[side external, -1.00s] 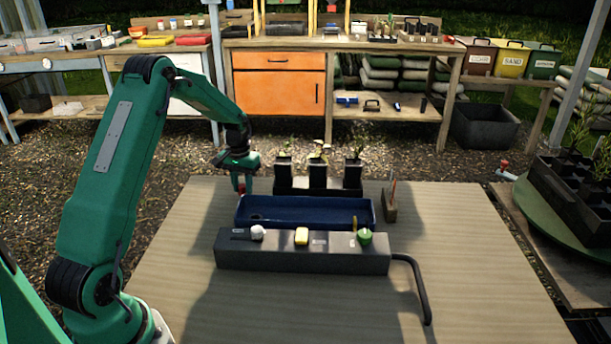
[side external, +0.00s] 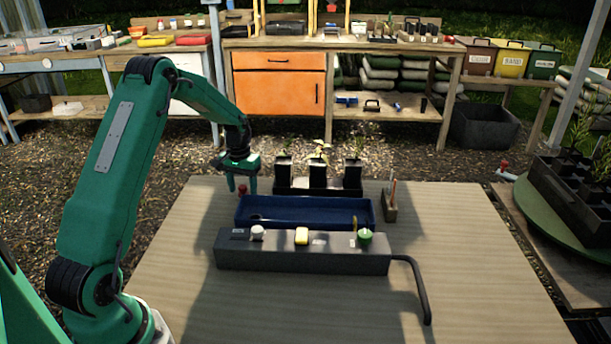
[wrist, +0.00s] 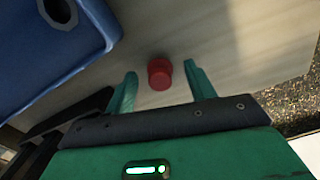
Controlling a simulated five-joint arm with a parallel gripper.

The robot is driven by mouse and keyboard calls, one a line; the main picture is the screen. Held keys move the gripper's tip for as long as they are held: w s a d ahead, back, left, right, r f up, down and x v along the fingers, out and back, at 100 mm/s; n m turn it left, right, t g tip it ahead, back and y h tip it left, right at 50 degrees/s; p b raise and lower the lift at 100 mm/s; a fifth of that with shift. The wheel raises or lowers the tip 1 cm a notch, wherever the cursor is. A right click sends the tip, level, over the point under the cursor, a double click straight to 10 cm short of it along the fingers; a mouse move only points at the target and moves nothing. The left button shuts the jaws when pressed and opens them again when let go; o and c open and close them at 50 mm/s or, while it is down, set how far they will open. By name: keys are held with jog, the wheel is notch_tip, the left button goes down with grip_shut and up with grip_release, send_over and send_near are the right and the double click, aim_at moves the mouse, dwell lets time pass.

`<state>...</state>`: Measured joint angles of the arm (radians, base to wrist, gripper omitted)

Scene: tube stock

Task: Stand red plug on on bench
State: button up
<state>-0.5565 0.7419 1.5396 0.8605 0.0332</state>
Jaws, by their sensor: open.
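The red plug (wrist: 160,74) is a small red cylinder on the bench (wrist: 215,45), showing between and just beyond my fingertips in the wrist view. The plug appears to stand on the bench.
A blue tray (side external: 305,222) lies right beside the plug. Behind it is a dark rack with several seedling pots (side external: 317,178). A grey block (side external: 300,258) with white, yellow and green pieces stands in front. The bench's left front is clear.

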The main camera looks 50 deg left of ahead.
jog(key=shift+r, duration=3.9)
